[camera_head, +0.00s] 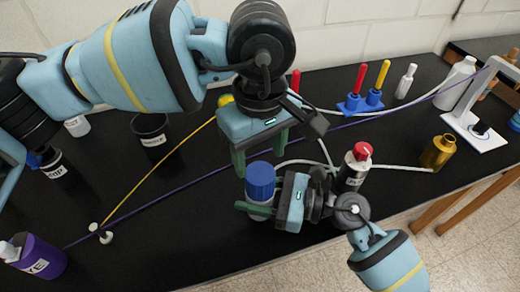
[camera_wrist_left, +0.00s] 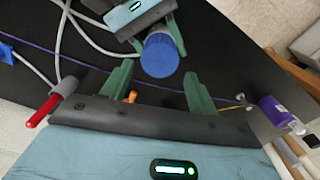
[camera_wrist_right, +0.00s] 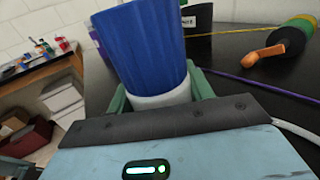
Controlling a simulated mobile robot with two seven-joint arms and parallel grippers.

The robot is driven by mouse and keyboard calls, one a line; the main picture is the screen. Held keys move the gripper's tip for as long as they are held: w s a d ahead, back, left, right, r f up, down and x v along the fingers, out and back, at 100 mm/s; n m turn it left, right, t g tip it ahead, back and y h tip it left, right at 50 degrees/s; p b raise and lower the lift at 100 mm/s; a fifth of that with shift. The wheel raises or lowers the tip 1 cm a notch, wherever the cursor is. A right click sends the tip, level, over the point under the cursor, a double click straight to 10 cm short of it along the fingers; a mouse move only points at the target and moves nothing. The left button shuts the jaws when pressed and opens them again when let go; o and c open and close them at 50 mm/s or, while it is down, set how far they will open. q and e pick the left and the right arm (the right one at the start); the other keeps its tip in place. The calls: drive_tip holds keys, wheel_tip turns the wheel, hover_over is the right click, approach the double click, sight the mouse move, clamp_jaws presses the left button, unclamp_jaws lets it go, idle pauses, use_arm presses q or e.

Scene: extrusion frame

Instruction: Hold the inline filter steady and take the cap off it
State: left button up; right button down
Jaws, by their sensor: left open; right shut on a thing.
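The inline filter has a ribbed blue cap (camera_head: 261,177) on a white body (camera_wrist_right: 163,97), upright near the middle of the black table. My right gripper (camera_head: 258,203) is shut around the white body, below the cap. In the right wrist view the cap (camera_wrist_right: 150,50) sits on top of the body, clear of the fingers. My left gripper (camera_head: 260,158) is open and empty, pointing down just above and behind the cap. In the left wrist view the cap (camera_wrist_left: 161,55) lies beyond the open fingers, and they appear apart from it.
A red-capped bottle (camera_head: 357,165) stands right beside my right gripper. White tubing (camera_head: 395,168), a purple cord (camera_head: 196,179) and a yellow cord (camera_head: 152,173) cross the table. A black cup (camera_head: 150,132) stands left; an amber bottle (camera_head: 437,153) stands near the right edge.

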sight(260, 173)
use_arm(q)
drive_tip(key=m, duration=1.2)
drive_tip(key=shift+m, duration=0.3)
drive_tip(key=m, duration=0.4)
drive_tip(key=shift+f, duration=4.05)
drive_tip(key=shift+c, duration=0.3)
